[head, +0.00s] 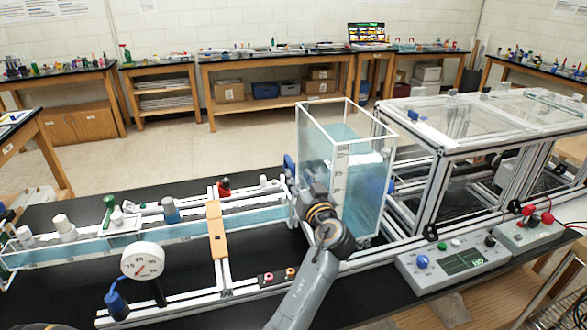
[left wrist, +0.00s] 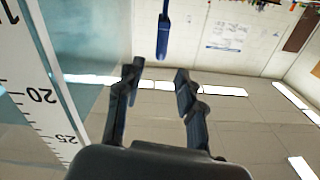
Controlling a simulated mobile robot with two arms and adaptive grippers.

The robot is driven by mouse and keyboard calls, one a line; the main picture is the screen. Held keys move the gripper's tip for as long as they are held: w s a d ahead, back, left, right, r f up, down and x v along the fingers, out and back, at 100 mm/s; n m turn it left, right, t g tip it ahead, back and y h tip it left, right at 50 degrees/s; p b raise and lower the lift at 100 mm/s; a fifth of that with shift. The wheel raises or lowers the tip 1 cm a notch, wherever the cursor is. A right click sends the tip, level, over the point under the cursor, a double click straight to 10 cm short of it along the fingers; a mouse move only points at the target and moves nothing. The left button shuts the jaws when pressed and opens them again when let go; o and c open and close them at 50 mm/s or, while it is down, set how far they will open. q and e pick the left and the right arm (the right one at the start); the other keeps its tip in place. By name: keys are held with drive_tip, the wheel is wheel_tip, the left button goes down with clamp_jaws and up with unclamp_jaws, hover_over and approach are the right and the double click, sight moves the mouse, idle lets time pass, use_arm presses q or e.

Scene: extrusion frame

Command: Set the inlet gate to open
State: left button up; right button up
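The clear water tank (head: 345,175) stands at the head of the channel, with a scale strip on its side. A blue handle (head: 290,165) shows at its left edge; I cannot tell for sure that it belongs to the inlet gate. My left gripper (head: 319,190) is in front of the tank, partly hidden by its own wrist. In the left wrist view, the left gripper (left wrist: 158,78) is open and empty. A blue lever (left wrist: 163,36) hangs beyond its fingertips, roughly between them and apart from them. The scale (left wrist: 40,85) is close on the left. My right gripper is not in view.
A clear channel (head: 180,229) with an orange clamp (head: 217,230) runs left from the tank. A round gauge (head: 142,261) stands in front of it. A framed enclosure (head: 440,190) is at the right, with a control box (head: 455,262) before it.

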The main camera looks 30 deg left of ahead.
use_arm(q)
drive_tip(key=v, duration=0.3)
drive_tip(key=shift+s+d, duration=0.2)
drive_tip(key=shift+s, duration=0.1)
idle(0.3)
